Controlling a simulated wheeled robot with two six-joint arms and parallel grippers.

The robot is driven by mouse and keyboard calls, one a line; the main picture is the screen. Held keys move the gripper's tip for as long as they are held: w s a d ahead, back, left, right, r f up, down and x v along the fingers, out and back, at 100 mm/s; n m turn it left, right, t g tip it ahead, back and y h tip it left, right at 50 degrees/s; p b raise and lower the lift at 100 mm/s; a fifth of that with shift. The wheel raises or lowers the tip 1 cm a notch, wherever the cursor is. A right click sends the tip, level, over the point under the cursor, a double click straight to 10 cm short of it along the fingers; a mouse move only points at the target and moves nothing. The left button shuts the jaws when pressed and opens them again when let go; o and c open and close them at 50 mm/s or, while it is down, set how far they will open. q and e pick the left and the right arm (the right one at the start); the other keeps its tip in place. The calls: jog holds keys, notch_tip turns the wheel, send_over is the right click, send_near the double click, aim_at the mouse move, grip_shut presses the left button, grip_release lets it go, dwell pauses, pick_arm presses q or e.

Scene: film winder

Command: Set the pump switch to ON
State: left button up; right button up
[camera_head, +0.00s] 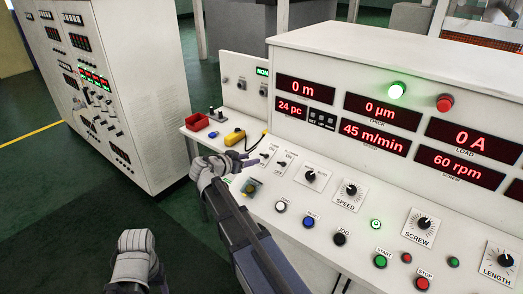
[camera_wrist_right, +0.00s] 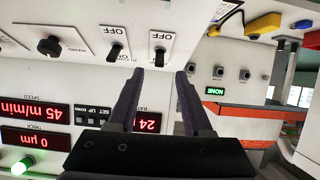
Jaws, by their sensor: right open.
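Two black toggle switches on small white plates sit on the sloping console in the head view, the left switch (camera_head: 265,157) and the right switch (camera_head: 281,165). In the upside-down right wrist view they are the near switch (camera_wrist_right: 159,54) and the other switch (camera_wrist_right: 116,51), both with OFF legible at the plate edge. Which one is the pump switch is not readable. My right gripper (camera_head: 247,163) is open and empty, just left of the switches in the head view. In the right wrist view the gripper (camera_wrist_right: 171,71) has its fingertips close to the near switch. My left gripper's fingers are not visible.
A yellow pendant (camera_head: 235,137) and a red tray (camera_head: 197,121) lie on the shelf beyond. Knobs such as SPEED (camera_head: 350,190) and several push buttons stand right of the switches. A tall control cabinet (camera_head: 140,80) stands at left, with open floor before it.

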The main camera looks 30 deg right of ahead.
aim_at(264, 155)
jog(key=shift+w+d+r, duration=0.1)
jog(key=shift+d+r, duration=0.15)
jog(key=shift+d, duration=0.1)
jog(key=b+x, duration=0.2)
jog(key=x, duration=0.4)
jog(key=shift+w+d+f+b, duration=0.1)
jog(key=shift+d+f+b, duration=0.05)
jog(key=shift+b, duration=0.2)
jog(key=shift+w+d+f, duration=0.15)
jog(key=shift+d, duration=0.4)
grip_shut()
